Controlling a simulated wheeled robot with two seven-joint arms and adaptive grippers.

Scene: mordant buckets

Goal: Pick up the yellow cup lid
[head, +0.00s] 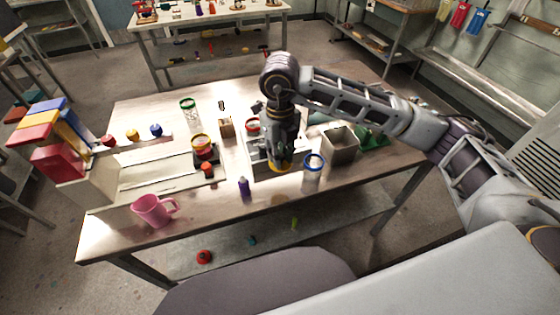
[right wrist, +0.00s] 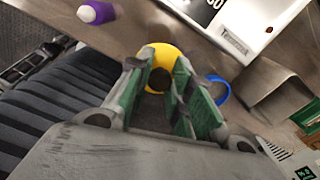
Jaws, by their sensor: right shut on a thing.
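The yellow cup lid (head: 280,168) is under my right gripper (head: 284,158), near the front edge of the wooden table. In the right wrist view the yellow lid (right wrist: 163,52) is a round disc with a dark centre, at the tips of the green-padded fingers. My right gripper (right wrist: 158,82) is shut on it. A shadow lies on the table in front of it, and the lid looks raised off the top. The gripper hides part of the lid in the head view. My left gripper is not in view.
A blue-rimmed jar (head: 314,165) stands just right of the lid, beside a grey open box (head: 340,146). A purple bottle (head: 244,187) and a pink mug (head: 154,210) stand to the left. A white device (right wrist: 240,22) lies behind the lid.

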